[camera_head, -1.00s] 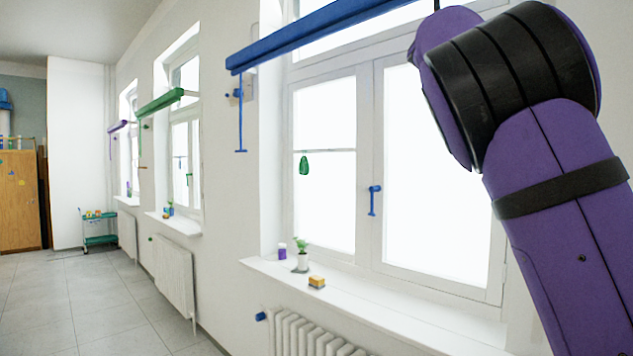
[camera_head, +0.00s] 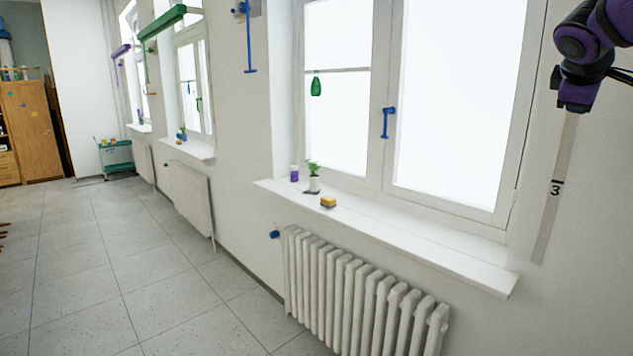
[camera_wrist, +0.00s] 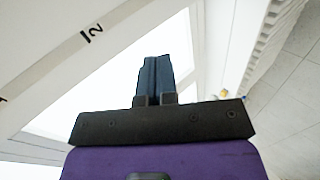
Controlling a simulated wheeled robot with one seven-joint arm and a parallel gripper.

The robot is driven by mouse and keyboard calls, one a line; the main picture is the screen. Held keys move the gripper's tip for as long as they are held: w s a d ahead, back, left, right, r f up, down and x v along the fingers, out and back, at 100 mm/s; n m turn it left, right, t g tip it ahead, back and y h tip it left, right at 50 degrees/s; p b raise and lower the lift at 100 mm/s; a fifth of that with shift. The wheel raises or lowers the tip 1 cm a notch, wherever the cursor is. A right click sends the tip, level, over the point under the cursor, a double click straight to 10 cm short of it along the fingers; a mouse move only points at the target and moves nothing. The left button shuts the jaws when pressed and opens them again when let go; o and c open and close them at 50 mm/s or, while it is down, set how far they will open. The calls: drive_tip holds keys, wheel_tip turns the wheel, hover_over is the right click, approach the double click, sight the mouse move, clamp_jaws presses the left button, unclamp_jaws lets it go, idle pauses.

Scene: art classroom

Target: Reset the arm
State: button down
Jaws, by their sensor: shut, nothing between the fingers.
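My gripper (camera_wrist: 154,62) shows in the wrist view with its two dark fingers side by side, shut and empty. Its black mount and purple housing fill the bottom of that view. In the head view, part of my purple and black arm hangs at the top right corner, in front of the wall right of the window. Most of the arm is outside that view. Nothing touches the fingers in the wrist view.
A window (camera_head: 448,110) with a blue handle (camera_head: 387,122) is ahead. Its white sill (camera_head: 420,232) holds a potted plant (camera_head: 313,178), a purple jar (camera_head: 294,173) and a yellow block (camera_head: 328,202). A radiator (camera_head: 350,290) stands below. The tiled floor (camera_head: 110,270) at left is mostly clear.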

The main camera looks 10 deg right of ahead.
drive_tip(key=s+a+f+m+y, duration=0.2)
drive_tip(key=s+a+f, duration=0.3)
drive_tip(key=s+a, duration=0.2)
drive_tip(key=s+a+f+m+g+y, duration=0.1)
drive_tip(key=s+a+f+m+y, duration=0.1)
drive_tip(key=s+a+f, duration=0.4)
drive_tip(key=s+a+f+m+y, duration=0.2)
drive_tip(key=s+a+f+y, duration=0.2)
drive_tip(key=s+a, duration=0.5)
drive_tip(key=a+f, duration=0.1)
drive_tip(key=a, duration=0.3)
drive_tip(key=shift+s+a+f, duration=0.15)
drive_tip(key=shift+s+f, duration=0.25)
